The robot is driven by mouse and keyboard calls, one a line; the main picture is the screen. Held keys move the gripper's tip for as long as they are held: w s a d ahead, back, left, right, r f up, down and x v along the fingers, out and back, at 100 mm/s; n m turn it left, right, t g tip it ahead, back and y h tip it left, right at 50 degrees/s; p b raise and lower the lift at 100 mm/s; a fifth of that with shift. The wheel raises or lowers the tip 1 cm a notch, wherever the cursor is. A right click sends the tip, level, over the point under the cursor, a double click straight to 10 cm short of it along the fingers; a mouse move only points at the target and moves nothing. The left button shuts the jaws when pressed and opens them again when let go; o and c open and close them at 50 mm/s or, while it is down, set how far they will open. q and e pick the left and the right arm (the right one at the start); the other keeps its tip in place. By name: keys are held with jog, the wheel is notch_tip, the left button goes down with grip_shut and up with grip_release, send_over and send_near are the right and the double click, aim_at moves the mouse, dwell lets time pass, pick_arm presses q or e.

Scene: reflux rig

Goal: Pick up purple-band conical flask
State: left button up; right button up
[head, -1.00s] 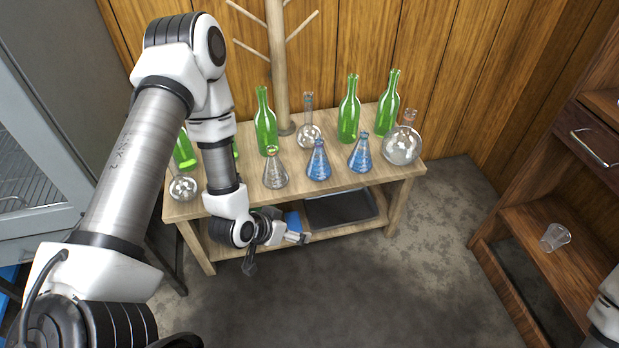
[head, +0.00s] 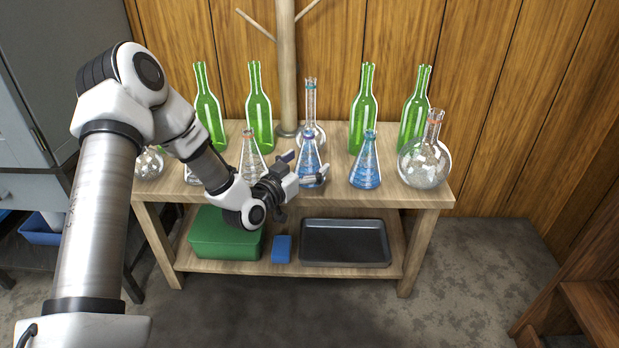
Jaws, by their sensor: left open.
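A conical flask with blue liquid and a purple-looking band at its neck (head: 309,148) stands upright on the wooden table, right of centre. My left gripper (head: 307,169) is open at the front of this flask. One finger shows at the flask's left side and the other crosses in front of its lower right part. I cannot tell whether either finger touches the glass. The fingers hide part of the flask's lower body. My right gripper is out of view.
A second blue-liquid conical flask (head: 365,165) stands close on the right, and a clear conical flask (head: 251,160) on the left. A round flask (head: 424,163), green bottles (head: 260,112) and a tall-necked flask (head: 310,100) stand around. The lower shelf holds a dark tray (head: 345,243), green box (head: 215,238) and blue block (head: 281,249).

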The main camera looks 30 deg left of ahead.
pick_arm(q)
jog(key=shift+w, duration=0.5)
jog(key=c, duration=1.4)
jog(key=shift+o, duration=0.2)
jog(key=shift+r, duration=0.1)
